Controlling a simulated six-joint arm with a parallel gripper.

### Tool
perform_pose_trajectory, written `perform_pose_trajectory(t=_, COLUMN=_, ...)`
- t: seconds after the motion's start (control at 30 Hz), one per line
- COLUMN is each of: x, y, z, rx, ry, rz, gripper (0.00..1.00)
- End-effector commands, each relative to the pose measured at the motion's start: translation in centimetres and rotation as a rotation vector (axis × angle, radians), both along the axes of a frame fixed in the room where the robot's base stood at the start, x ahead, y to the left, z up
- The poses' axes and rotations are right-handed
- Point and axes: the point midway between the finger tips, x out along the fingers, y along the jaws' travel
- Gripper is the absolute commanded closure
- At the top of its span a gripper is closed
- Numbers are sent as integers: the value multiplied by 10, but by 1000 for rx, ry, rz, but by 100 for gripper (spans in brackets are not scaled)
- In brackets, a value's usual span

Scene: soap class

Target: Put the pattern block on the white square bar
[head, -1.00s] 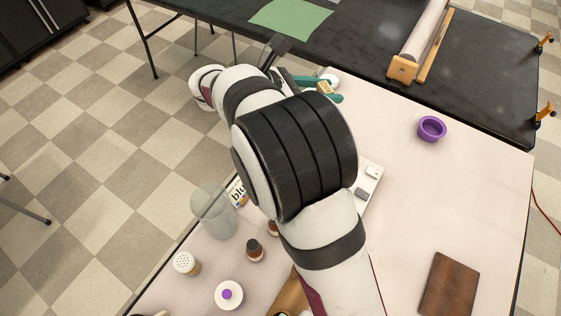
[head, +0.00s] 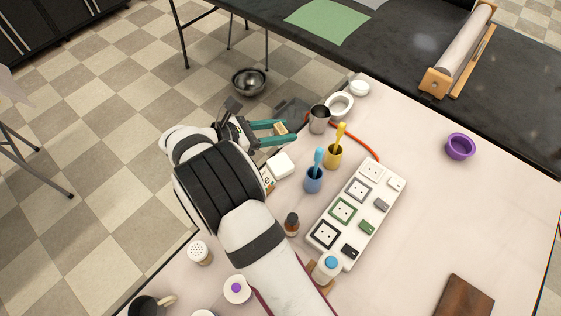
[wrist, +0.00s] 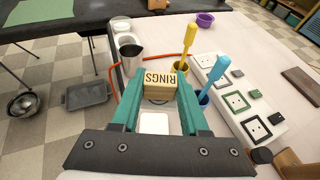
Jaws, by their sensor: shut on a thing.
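My gripper (head: 288,131) has teal fingers and is shut on the pattern block (head: 280,128), a small wooden block. In the wrist view the block (wrist: 160,92) shows the word RINGS upside down between the fingers (wrist: 161,76). The white square bar (head: 282,165) lies on the table, nearer than the gripper in the head view. In the wrist view the bar (wrist: 154,123) shows between the fingers, below the block in the picture. The block is held apart from the bar, above table level.
A blue cup (head: 313,180) and a yellow cup (head: 333,156), each holding a brush, stand right of the bar. A metal cup (head: 319,120) stands beyond. A white power strip (head: 333,208) lies further right. A brown bottle (head: 291,223) stands nearer. The table's left edge is close.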

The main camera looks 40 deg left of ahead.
Motion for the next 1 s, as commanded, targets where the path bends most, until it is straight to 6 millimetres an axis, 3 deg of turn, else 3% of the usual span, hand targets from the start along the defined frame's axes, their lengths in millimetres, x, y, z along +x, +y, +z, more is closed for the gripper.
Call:
perform_pose_trajectory(t=0.2, x=0, y=-1, z=-52, rx=-3, ry=0, rz=0, gripper=100)
perform_pose_trajectory(t=0.5, x=0, y=0, z=-105, rx=-1, ry=-1, rz=0, gripper=100)
perform_pose_trajectory(t=0.87, x=0, y=0, z=-110, rx=0, ry=-1, rz=0, gripper=100)
perform_pose_trajectory(t=0.9, x=0, y=0, z=-111, rx=1, ry=-1, rz=1, gripper=52)
perform_pose_trajectory(t=1.0, x=0, y=0, z=-110, rx=0, ry=-1, rz=0, gripper=34)
